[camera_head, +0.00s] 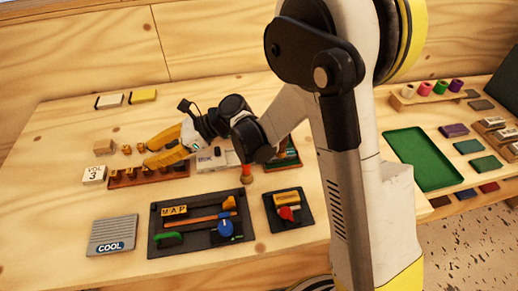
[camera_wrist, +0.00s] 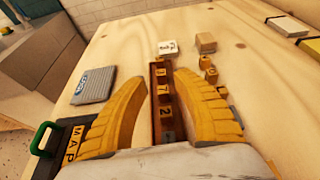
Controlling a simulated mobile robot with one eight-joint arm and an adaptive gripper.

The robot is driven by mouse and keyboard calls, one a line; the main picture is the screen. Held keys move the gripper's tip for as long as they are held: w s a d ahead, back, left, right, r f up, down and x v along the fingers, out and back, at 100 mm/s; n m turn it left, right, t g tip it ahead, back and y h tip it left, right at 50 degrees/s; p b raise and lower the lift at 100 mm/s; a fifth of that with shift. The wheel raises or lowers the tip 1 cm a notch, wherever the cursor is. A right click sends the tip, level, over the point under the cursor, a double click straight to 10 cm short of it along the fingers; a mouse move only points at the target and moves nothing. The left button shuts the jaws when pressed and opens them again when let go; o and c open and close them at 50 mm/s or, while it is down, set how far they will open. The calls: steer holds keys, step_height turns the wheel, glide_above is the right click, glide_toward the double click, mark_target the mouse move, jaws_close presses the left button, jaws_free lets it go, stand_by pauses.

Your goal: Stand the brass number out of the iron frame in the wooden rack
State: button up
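A long reddish-brown wooden rack (camera_head: 122,183) lies on the table; in the wrist view it (camera_wrist: 160,68) runs between my fingers. Several dark numbered blocks stand in it, one reading 7 (camera_wrist: 164,88) and one reading 2 (camera_wrist: 166,111). My gripper (camera_head: 150,152) is over the rack; in the wrist view its yellow fingers (camera_wrist: 160,78) are apart with no piece visibly clamped. A smaller dark frame (camera_head: 270,220) holds a brass-coloured block (camera_head: 287,198) and a red knob. I cannot read a number there.
Small brass cubes (camera_head: 127,149), a tan block (camera_head: 104,147) and a white "VOL 3" block (camera_head: 94,174) lie near the rack's left end. A grey COOL pad (camera_head: 112,235) lies in front. A green tray (camera_head: 424,160) is to the right, beyond my arm.

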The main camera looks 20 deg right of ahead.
steer(key=d+r+n+h, duration=0.1)
steer(key=d+r+n+t, duration=0.1)
steer(key=d, duration=0.1)
steer(key=s+d+r+n+h, duration=0.1)
steer(key=d, duration=0.1)
steer(key=shift+s+d+t+h, duration=0.1)
steer(key=shift+t+h, duration=0.2)
steer(key=s+d+r+n+t+h, duration=0.2)
steer(key=s+d+n+h, duration=0.3)
steer(key=d, duration=0.8)
steer(key=s+d+r+n+t+h, duration=0.1)
steer(key=s+d+n+h, duration=0.4)
steer(key=s+d+n, duration=0.5)
steer(key=d+t, duration=0.1)
steer(key=d, duration=0.2)
steer(key=shift+d+r+n+h, duration=0.3)
steer(key=shift+r+n+h, duration=0.05)
steer(key=shift+n+h, duration=0.05)
